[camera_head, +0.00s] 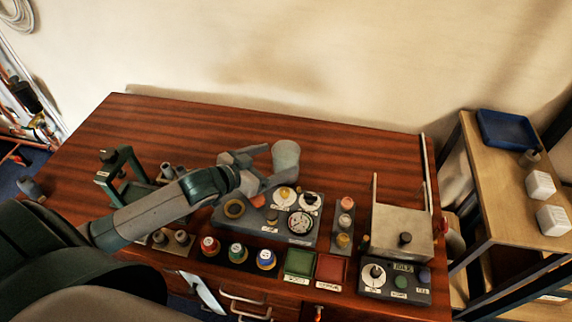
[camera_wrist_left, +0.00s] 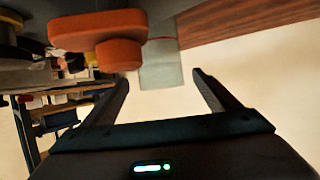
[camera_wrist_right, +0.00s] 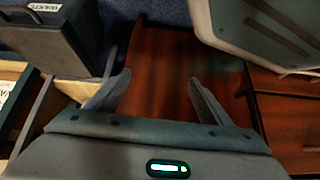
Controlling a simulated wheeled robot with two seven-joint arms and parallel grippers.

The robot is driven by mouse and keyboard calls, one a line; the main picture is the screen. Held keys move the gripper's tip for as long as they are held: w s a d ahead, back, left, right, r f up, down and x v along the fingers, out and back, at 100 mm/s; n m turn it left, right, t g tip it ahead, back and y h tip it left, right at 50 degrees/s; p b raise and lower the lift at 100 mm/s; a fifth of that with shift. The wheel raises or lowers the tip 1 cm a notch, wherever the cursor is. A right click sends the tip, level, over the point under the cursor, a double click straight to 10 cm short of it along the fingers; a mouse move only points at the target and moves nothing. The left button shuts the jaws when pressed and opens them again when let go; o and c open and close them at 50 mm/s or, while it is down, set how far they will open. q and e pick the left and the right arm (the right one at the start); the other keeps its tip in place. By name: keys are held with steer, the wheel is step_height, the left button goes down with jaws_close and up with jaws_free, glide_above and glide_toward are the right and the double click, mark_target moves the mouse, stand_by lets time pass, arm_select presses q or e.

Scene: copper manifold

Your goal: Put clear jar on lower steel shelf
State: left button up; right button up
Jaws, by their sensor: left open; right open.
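The clear jar (camera_head: 286,155) is a pale, see-through cup shape on the far middle of the wooden bench. My left gripper (camera_head: 264,167) is open with its fingers pointing at the jar from the left. In the left wrist view the jar (camera_wrist_left: 162,68) shows ahead, between the lines of the two open fingers (camera_wrist_left: 160,78); I cannot tell whether they touch it. My right gripper (camera_wrist_right: 155,92) is open and empty in the right wrist view. A shelf rack (camera_head: 482,240) with dark legs stands at the right; its lower level is only partly seen.
A grey gauge panel (camera_head: 297,237) stands just in front of the jar, with an orange part (camera_wrist_left: 105,40) close to my left gripper. A metal box (camera_head: 402,228) is at the bench's right end. A blue tray (camera_head: 506,127) and white blocks sit on the rack's top. The bench's back is clear.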

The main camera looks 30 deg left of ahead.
mark_target(295, 152)
steer(key=shift+w+r, duration=0.1)
steer(key=shift+w, duration=0.15)
arm_select(q)
steer(key=shift+w+d+f, duration=0.15)
steer(key=shift+w, duration=0.35)
steer(key=p+x, duration=0.1)
steer(key=x, duration=0.2)
steer(key=shift+w+d+f, duration=0.15)
steer(key=shift+w+f, duration=0.1)
steer(key=shift+w, duration=0.25)
arm_select(e)
steer(key=shift+s+a+r, duration=0.1)
steer(key=shift+s+a, duration=0.2)
steer(key=shift+s, duration=0.2)
arm_select(q)
steer(key=shift+c, duration=0.6)
steer(key=c, duration=1.4)
arm_select(e)
steer(key=shift+w+d, duration=0.1)
steer(key=shift+d, duration=0.05)
arm_select(q)
steer(key=shift+r, duration=0.1)
steer(key=shift+c, duration=0.2)
